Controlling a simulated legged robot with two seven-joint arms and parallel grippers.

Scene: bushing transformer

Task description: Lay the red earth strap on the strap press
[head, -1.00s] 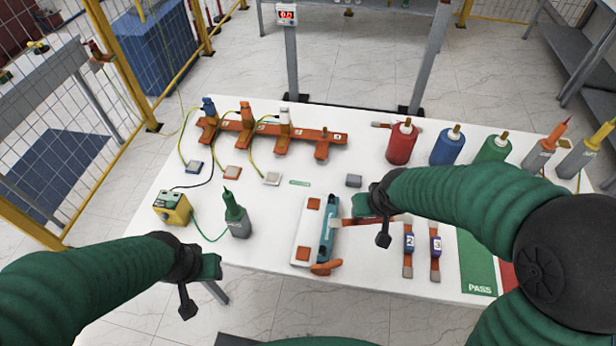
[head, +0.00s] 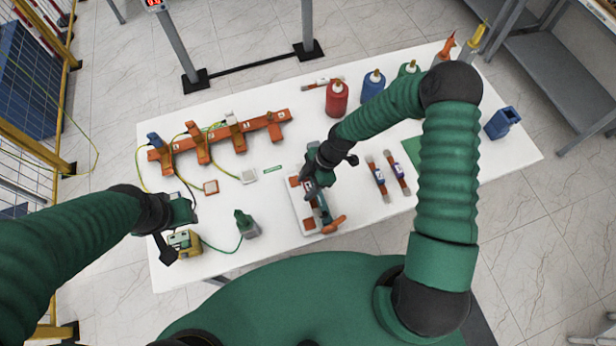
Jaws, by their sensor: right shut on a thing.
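The strap press (head: 300,212) is a white base with orange pads, a teal bar (head: 323,211) and an orange handle (head: 334,225), near the table's front middle. My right gripper (head: 311,180) is over the press's far half, shut on the red earth strap (head: 309,187). Only a small part of the strap shows; the gripper hides the rest. I cannot tell whether the strap touches the pads. My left gripper (head: 185,211) is beside the yellow box (head: 184,241) at the left, away from the press. Its fingers are too unclear to judge.
Two copper straps with blue (head: 379,175) and purple (head: 397,170) labels lie right of the press. A copper bar with posts (head: 220,137) and red (head: 337,99) and blue (head: 372,87) bushings stand farther back.

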